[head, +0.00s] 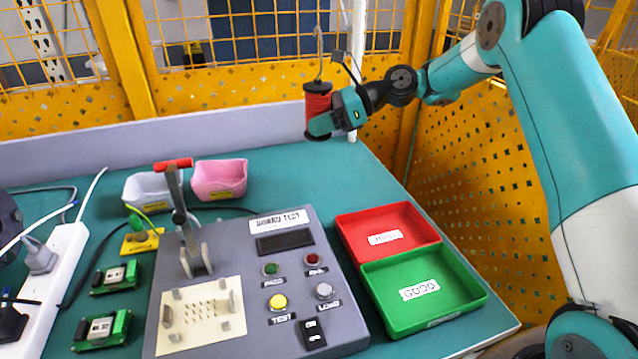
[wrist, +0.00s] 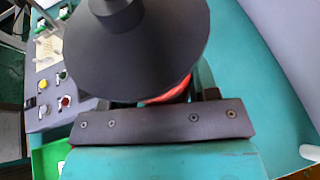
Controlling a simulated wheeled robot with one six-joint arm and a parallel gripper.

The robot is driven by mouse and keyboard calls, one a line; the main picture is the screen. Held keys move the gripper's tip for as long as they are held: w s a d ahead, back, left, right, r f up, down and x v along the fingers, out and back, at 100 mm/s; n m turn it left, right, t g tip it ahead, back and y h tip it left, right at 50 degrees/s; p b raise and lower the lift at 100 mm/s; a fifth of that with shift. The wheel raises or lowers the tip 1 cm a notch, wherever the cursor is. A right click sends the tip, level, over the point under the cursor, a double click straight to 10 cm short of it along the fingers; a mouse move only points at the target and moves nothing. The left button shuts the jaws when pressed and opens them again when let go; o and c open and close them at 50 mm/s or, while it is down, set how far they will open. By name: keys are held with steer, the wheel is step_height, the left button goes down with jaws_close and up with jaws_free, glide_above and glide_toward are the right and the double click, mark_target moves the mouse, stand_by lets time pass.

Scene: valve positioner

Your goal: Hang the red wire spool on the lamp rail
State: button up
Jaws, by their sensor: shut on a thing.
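The red wire spool (head: 318,103) has dark end flanges and hangs upright in the air above the back right of the table. A thin metal hook (head: 318,45) rises above its top. My gripper (head: 333,120) is shut on the spool from the right. In the wrist view the spool's black flange (wrist: 150,50) covers much of the picture, with a strip of red below it, against my gripper's dark jaw bar (wrist: 160,122). A white upright post (head: 358,60) stands just behind and right of the spool. I cannot clearly make out the lamp rail.
A grey test panel (head: 335,290) with a lever clamp (head: 178,215) fills the table's front middle. Red (head: 390,258) and green (head: 445,265) trays lie to its right. White and pink (head: 219,178) bins stand behind. Yellow mesh fencing (head: 480,170) encloses the back and right.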

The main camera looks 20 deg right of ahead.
glide_above(319, 191)
step_height(319, 191, down, 11)
steer(key=shift+r+b, duration=0.1)
steer(key=shift+b, duration=0.3)
steer(key=shift+f+p, duration=0.45)
steer(key=shift+f, duration=1.5)
steer(key=shift+f, duration=0.1)
steer(key=o, duration=1.1)
steer(key=shift+f, duration=0.1)
steer(key=shift+f+b, duration=0.15)
steer(key=shift+b, duration=0.4)
